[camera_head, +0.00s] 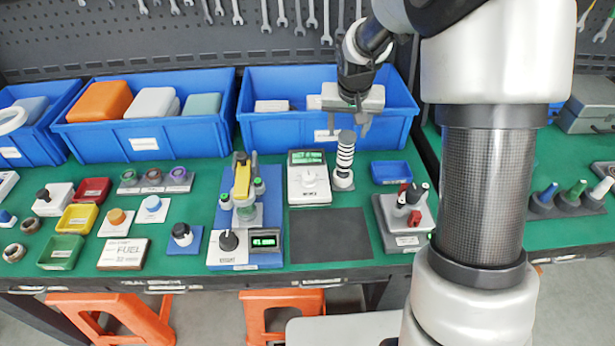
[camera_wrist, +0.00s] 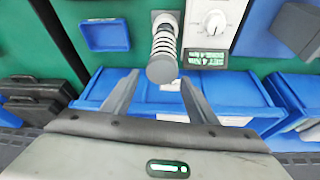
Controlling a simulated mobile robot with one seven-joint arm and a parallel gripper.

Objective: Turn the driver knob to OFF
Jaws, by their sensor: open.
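A white box (camera_head: 309,194) with a green-lit display and a round white knob (camera_head: 310,177) stands mid-bench. In the wrist view the white knob (camera_wrist: 214,21) has dial marks around it, and the display (camera_wrist: 206,58) reads about "SET 4 Nm". Which mark the knob points at is too small to tell. A striped cylinder (camera_head: 345,155) stands upright on a grey base just right of the box. My gripper (camera_head: 348,131) is open and empty, above and behind the cylinder. In the wrist view my gripper's fingers (camera_wrist: 159,78) point toward the cylinder's top without visibly gripping it.
A blue-based fixture (camera_head: 270,259) with a black knob (camera_head: 229,240) and green display stands left of the box. A grey block with red and black handles (camera_head: 407,222) is at right. Blue bins (camera_head: 272,126) line the back. A dark mat (camera_head: 329,237) is clear.

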